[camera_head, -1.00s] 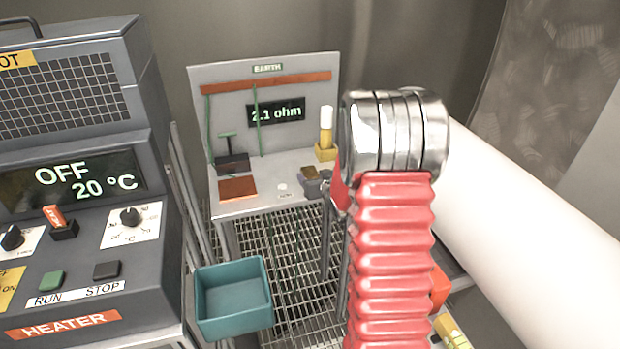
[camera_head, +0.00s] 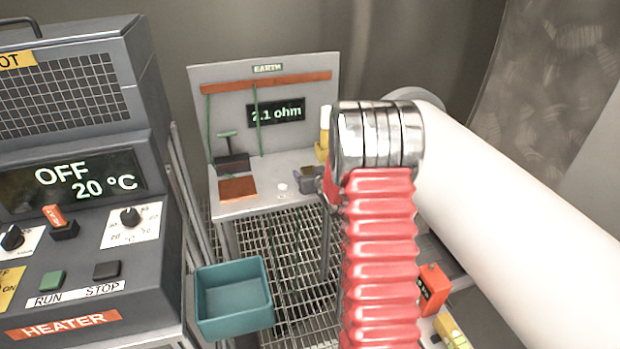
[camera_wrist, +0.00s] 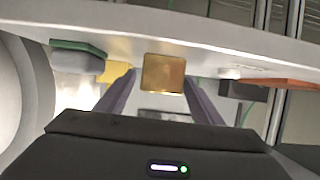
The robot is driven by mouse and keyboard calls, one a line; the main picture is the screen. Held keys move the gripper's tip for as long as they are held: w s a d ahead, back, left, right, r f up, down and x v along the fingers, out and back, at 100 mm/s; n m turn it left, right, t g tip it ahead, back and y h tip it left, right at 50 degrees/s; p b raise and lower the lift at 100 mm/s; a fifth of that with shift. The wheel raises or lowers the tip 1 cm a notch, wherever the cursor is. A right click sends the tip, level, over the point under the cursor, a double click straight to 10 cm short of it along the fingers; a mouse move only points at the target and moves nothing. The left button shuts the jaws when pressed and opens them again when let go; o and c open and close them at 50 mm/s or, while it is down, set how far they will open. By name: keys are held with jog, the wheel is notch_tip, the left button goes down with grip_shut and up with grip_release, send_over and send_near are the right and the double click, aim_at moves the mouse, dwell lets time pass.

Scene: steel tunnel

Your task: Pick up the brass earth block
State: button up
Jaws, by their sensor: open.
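The brass earth block (camera_wrist: 163,73) shows in the wrist view as a flat gold square, in the picture between the two fingers of my gripper (camera_wrist: 160,80). The jaws are open, with a gap on each side of the block. I cannot tell how far above or beside it the fingertips are. In the head view my gripper (camera_head: 306,175) is small and dark at the right front of the earth bench (camera_head: 265,205). My red bellows sleeve and steel wrist hide part of that side, and the block is hard to make out there.
The bench also bears a copper plate (camera_head: 238,188), a dark block with a green handle (camera_head: 232,160), a white button (camera_head: 281,187) and a yellow holder (camera_head: 321,151) close behind my gripper. A teal bin (camera_head: 235,300) stands in front. The heater (camera_head: 75,200) fills the left.

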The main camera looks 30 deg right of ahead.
aim_at(310, 171)
dwell(0.3)
jog(key=shift+r, duration=0.1)
jog(key=c, duration=1.5)
notch_tip(310, 171, up, 10)
dwell(0.5)
